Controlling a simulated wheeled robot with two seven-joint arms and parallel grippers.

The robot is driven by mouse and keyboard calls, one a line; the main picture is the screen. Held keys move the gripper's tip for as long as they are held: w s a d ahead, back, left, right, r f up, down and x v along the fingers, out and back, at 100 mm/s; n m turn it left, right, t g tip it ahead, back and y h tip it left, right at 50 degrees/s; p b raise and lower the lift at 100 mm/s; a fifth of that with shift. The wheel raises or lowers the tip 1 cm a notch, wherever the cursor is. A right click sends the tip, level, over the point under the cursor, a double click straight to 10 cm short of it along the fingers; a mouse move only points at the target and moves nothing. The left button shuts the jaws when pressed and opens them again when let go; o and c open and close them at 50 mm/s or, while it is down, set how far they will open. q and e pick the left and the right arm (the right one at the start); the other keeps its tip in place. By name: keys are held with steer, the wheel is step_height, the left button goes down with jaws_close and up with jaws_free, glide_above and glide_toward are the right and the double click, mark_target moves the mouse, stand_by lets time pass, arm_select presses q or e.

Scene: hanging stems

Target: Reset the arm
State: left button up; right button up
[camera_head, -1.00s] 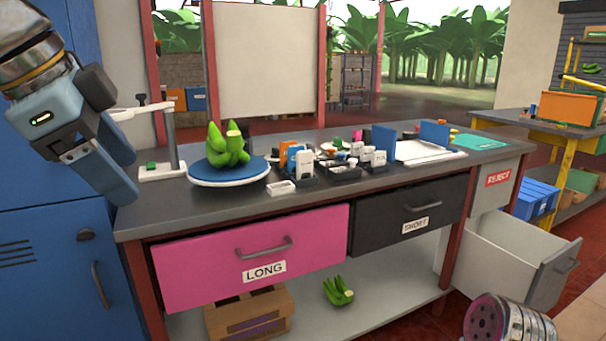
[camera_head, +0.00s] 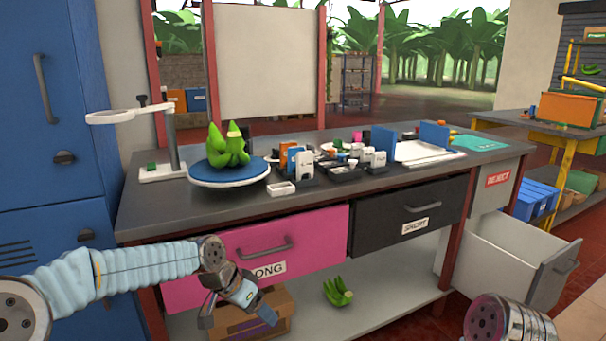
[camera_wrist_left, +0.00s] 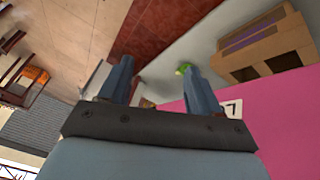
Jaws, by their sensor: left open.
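My left arm comes in from the left in the head view, and its gripper (camera_head: 237,316) hangs low in front of the pink LONG drawer (camera_head: 185,288). In the left wrist view the two blue-grey fingers of this gripper (camera_wrist_left: 160,85) stand apart with nothing held between them. Past the fingers the wrist view shows the pink drawer front (camera_wrist_left: 280,115) and a small green banana bunch (camera_wrist_left: 183,68). Of my right arm only a round metal link shows at the lower right of the head view; its gripper is out of view.
A green banana bunch (camera_head: 228,146) sits on the blue round plate (camera_head: 230,175) on the workbench (camera_head: 200,205). A cardboard box (camera_head: 275,310) and another bunch (camera_head: 337,292) are on the lower shelf. The REJECT drawer (camera_head: 500,262) stands open at right. A blue locker (camera_head: 50,130) is at left.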

arm_select(q)
steer(key=s+d+f+n, duration=0.2)
steer(key=s+f+n, duration=0.15)
steer(key=f, duration=0.95)
steer(key=s+a+f+n+g, duration=0.1)
steer(key=s+f+n, duration=0.1)
steer(key=s+f, duration=0.8)
steer(key=s+a+f+n+g+y, duration=0.1)
steer(key=s+f+n, duration=0.2)
steer(key=s+f, duration=0.7)
steer(key=shift+s+a+n, duration=0.25)
steer(key=shift+s+n, duration=0.1)
steer(key=shift+s, duration=0.7)
